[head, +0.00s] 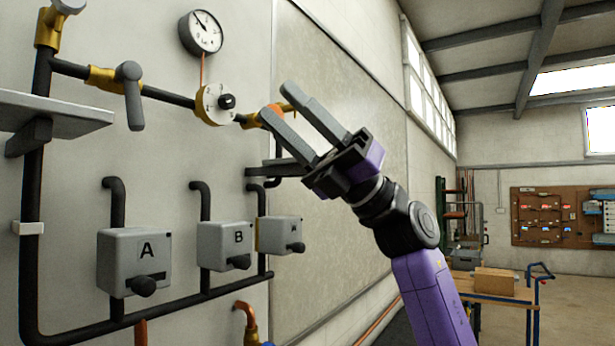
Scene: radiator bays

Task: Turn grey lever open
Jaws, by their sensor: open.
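The grey lever (131,96) sits on a brass valve body (102,79) in the dark pipe at the upper left. It hangs nearly straight down, crosswise to the pipe. My gripper (278,101) is open, with its two grey fingers apart and pointing up and left. It appears well to the right of the lever in the head view, and nothing shows held between the fingers. The fingers partly hide an orange part (277,107) and brass fitting on the pipe's right end.
A round dial (213,103) with a black knob and a pressure gauge (201,33) lie between lever and gripper. A grey shelf (50,112) juts out at left. Boxes marked A (134,262) and B (225,245) are below.

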